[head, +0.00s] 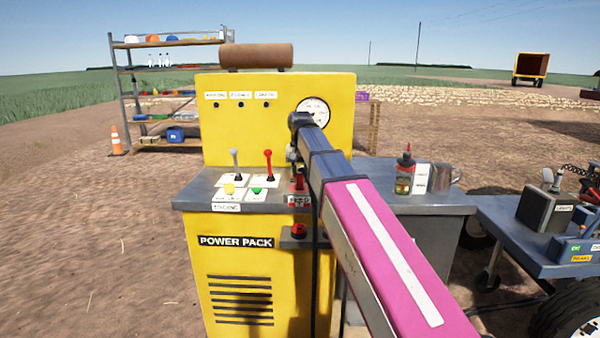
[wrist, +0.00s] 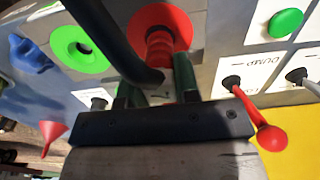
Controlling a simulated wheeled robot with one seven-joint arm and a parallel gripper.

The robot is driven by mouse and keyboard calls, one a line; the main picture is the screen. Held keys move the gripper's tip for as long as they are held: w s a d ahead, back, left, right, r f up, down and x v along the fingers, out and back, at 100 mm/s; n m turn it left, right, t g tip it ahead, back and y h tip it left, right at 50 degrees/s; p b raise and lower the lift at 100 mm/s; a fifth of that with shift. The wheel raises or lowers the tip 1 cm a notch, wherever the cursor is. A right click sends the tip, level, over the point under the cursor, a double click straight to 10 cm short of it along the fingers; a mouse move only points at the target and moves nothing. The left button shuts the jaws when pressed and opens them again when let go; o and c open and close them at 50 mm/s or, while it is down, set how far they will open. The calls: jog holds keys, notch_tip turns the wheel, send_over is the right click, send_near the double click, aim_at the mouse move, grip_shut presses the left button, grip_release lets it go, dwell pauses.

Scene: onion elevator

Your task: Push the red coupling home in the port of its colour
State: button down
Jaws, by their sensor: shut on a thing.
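The red coupling (wrist: 159,50), a ribbed red body, shows in the wrist view between my fingers and the red port. The red port (wrist: 178,20) is a wide red ring in the grey panel; the coupling lines up with it and overlaps its ring. I cannot tell how deep the coupling sits. My gripper (wrist: 157,74) is shut on the coupling, with a black hose (wrist: 100,32) crossing in front and hiding part of it. In the head view my gripper (head: 297,158) is at the front edge of the power pack's top, above a red part (head: 299,182).
A green port (wrist: 62,38) lies left of the red one in the wrist view. A red-knobbed lever (wrist: 262,125) and a green button (wrist: 286,22) are close on the right. In the head view a bottle (head: 404,175) and metal mug (head: 441,178) stand on the right bench.

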jog(key=shift+f, duration=0.1)
jog(key=shift+c, duration=1.9)
grip_release()
jog(key=shift+r, duration=3.55)
